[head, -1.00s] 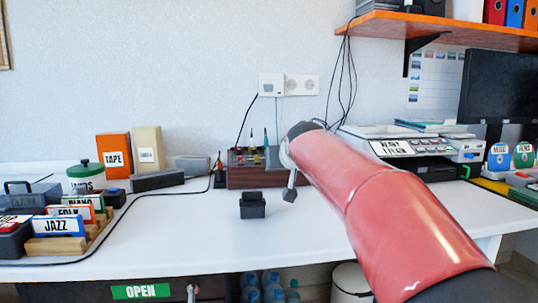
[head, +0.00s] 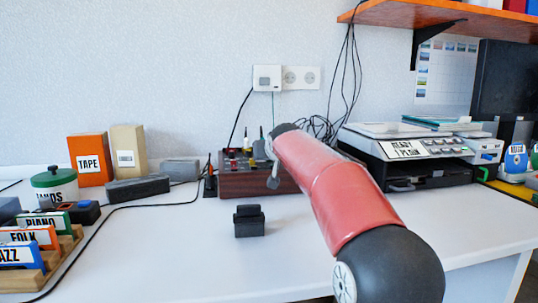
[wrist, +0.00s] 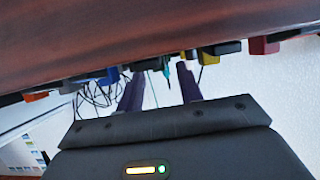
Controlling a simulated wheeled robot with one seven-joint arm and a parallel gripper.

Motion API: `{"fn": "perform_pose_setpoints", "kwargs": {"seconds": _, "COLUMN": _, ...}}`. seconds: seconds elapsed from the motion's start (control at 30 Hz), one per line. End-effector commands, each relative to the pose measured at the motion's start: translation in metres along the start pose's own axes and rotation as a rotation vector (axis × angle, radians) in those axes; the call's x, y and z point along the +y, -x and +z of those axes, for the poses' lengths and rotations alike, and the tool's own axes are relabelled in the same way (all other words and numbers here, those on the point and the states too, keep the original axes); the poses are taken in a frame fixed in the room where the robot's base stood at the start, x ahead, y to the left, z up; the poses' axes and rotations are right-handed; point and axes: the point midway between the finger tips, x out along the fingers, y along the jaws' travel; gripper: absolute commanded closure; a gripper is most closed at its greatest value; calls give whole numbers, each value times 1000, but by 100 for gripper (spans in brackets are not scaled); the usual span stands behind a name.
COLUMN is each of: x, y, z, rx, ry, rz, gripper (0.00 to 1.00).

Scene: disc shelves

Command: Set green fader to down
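The wooden fader box (head: 250,184) stands at the back of the desk, with small coloured caps and upright pieces along its top. Its dark red-brown side also fills the top of the wrist view (wrist: 150,28). Along its edge there I see a blue cap (wrist: 108,77), a yellow one and a red one (wrist: 262,45). I cannot pick out the green fader with certainty in either view. My gripper (wrist: 158,88) has its two dark fingers apart, with nothing clearly held, close to the box's edge. In the head view my arm hides the fingers.
A small black block (head: 249,222) sits on the desk in front of the box. A printer (head: 405,155) stands to the right. A dark grey block (head: 138,189) and a black cable lie left. The desk's front middle is clear.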

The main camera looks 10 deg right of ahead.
Motion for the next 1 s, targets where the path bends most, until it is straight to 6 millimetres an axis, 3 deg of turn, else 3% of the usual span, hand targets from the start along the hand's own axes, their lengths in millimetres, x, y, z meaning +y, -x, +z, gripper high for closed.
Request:
{"fn": "perform_pose_setpoints", "kwargs": {"seconds": 0.17, "x": 0, "y": -14, "z": 0, "rx": 0, "ry": -1, "rz": 0, "gripper": 64}}
{"fn": "perform_pose_setpoints", "kwargs": {"seconds": 0.43, "x": 0, "y": -16, "z": 0, "rx": 1, "ry": -1, "rz": 0, "gripper": 64}}
{"fn": "perform_pose_setpoints", "kwargs": {"seconds": 0.73, "x": 0, "y": -16, "z": 0, "rx": 0, "ry": -1, "rz": 0, "gripper": 100}}
{"fn": "perform_pose_setpoints", "kwargs": {"seconds": 1.0, "x": 0, "y": -15, "z": 1, "rx": 1, "ry": 0, "rz": 0, "gripper": 100}}
